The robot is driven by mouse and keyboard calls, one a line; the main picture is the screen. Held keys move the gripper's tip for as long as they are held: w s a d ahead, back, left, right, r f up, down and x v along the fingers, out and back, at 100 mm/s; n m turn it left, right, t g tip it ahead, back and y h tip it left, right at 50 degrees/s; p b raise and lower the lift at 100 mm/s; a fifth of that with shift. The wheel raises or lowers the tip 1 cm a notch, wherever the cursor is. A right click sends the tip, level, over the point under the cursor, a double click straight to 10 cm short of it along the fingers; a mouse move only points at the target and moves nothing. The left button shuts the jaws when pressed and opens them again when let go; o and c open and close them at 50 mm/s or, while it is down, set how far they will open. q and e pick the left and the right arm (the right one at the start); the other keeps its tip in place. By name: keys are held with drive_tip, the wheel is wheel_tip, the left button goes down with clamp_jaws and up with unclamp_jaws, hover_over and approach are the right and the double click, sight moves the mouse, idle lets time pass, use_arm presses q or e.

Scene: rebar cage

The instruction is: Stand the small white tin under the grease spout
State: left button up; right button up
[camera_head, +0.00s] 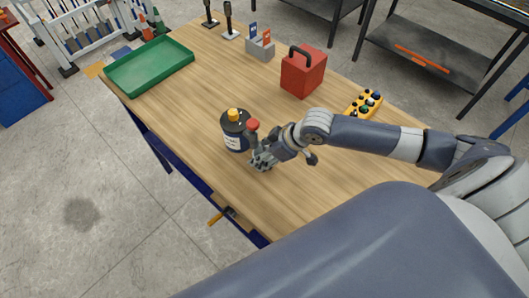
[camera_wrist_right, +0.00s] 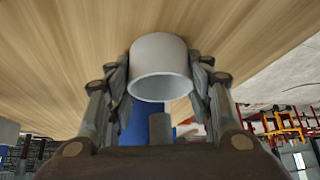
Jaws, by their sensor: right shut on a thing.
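In the wrist view the white tin (camera_wrist_right: 160,68) is a short plain cylinder with its open mouth facing the camera. My right gripper (camera_wrist_right: 160,85) is shut on it, a finger on each side. In the head view my right gripper (camera_head: 262,162) is low over the table near its front edge, and I cannot make out the tin there. Just left of the gripper stands a dark grease container (camera_head: 234,132) with a pale label and yellow cap. A red knob (camera_head: 253,125) shows at its right side. The spout's outlet is not clearly visible. My left gripper is not in view.
The wooden table (camera_head: 200,95) holds a green tray (camera_head: 150,65) at far left, a red box with a handle (camera_head: 303,75), a grey holder (camera_head: 260,48) and a yellow button box (camera_head: 364,104). A clamp (camera_head: 222,214) sits on the front edge. Table left of the container is clear.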

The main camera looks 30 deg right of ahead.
drive_tip(key=shift+s+a+r, duration=0.1)
drive_tip(key=shift+s+a, duration=0.15)
drive_tip(key=shift+s, duration=0.55)
drive_tip(key=shift+s+a+r, duration=0.15)
drive_tip(key=shift+s, duration=0.1)
drive_tip(key=o, duration=0.8)
drive_tip(key=shift+w+f, duration=0.2)
drive_tip(key=shift+f, duration=0.1)
drive_tip(key=o, duration=0.3)
drive_tip(key=shift+w+d+f, duration=0.1)
drive_tip(key=shift+w+d, duration=0.1)
drive_tip(key=shift+d, duration=0.05)
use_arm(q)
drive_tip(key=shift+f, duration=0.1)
use_arm(e)
drive_tip(key=shift+s, duration=0.1)
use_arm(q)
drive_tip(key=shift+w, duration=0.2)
use_arm(e)
drive_tip(key=shift+s+a+r, duration=0.1)
drive_tip(key=shift+a+r, duration=0.05)
drive_tip(key=shift+r, duration=0.05)
drive_tip(key=shift+r, duration=0.2)
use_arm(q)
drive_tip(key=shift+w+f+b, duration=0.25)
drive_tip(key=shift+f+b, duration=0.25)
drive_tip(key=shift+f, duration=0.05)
use_arm(e)
drive_tip(key=shift+v, duration=5.9)
